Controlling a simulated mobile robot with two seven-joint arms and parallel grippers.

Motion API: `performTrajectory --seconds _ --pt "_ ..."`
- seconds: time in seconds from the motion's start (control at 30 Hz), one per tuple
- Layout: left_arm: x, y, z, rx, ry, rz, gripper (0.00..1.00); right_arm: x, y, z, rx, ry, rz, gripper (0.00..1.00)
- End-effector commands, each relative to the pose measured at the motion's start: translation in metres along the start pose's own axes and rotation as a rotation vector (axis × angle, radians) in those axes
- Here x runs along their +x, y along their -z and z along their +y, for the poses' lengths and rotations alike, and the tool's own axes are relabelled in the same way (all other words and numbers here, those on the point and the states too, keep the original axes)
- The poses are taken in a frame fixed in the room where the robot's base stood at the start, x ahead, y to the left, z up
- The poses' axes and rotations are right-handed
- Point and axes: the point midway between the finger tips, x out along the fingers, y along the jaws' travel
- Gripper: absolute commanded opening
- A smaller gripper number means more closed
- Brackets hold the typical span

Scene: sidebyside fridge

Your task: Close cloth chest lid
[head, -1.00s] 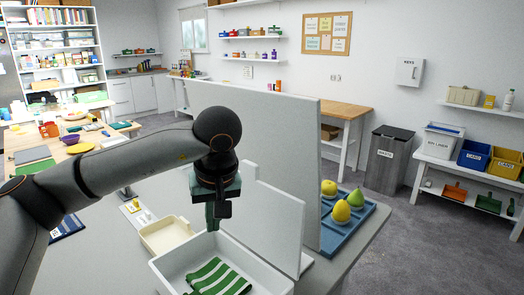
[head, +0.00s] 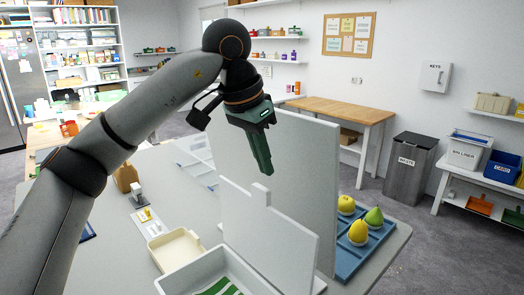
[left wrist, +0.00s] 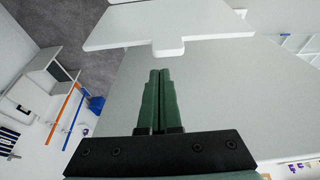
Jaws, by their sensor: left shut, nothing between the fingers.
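The cloth chest (head: 205,263) is a white open box at the bottom of the head view, with a green-and-white striped cloth (head: 217,288) inside. Its lid (head: 268,235) is a white panel with a small tab on its upper edge and stands upright at the box's right side. My left gripper (head: 266,172) is shut and empty, raised above the lid's upper edge and apart from it in the head view. In the left wrist view the shut green fingers (left wrist: 160,73) point toward the white tabbed panel (left wrist: 165,35). My right gripper is not in view.
A tall grey partition (head: 300,170) stands behind the lid. Right of it, a blue tray (head: 362,250) holds yellow and green fruit. A cream tray (head: 177,250) lies left of the chest. A clear rack stands farther back.

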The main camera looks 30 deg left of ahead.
Motion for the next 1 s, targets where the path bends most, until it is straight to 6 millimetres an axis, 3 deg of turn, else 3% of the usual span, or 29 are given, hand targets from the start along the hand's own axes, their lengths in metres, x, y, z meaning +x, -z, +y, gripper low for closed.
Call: performTrajectory --seconds 0.1,0.33,1.0 --pt "0.023 -0.001 0.0 -0.001 0.001 -0.003 0.0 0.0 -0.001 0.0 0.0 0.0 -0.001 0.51" --pt "0.049 0.0 0.0 -0.001 0.002 0.0 0.0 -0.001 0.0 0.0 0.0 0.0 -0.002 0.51" --pt "0.058 -0.001 -0.001 -0.002 0.001 0.043 0.0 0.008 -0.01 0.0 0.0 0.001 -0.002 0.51"
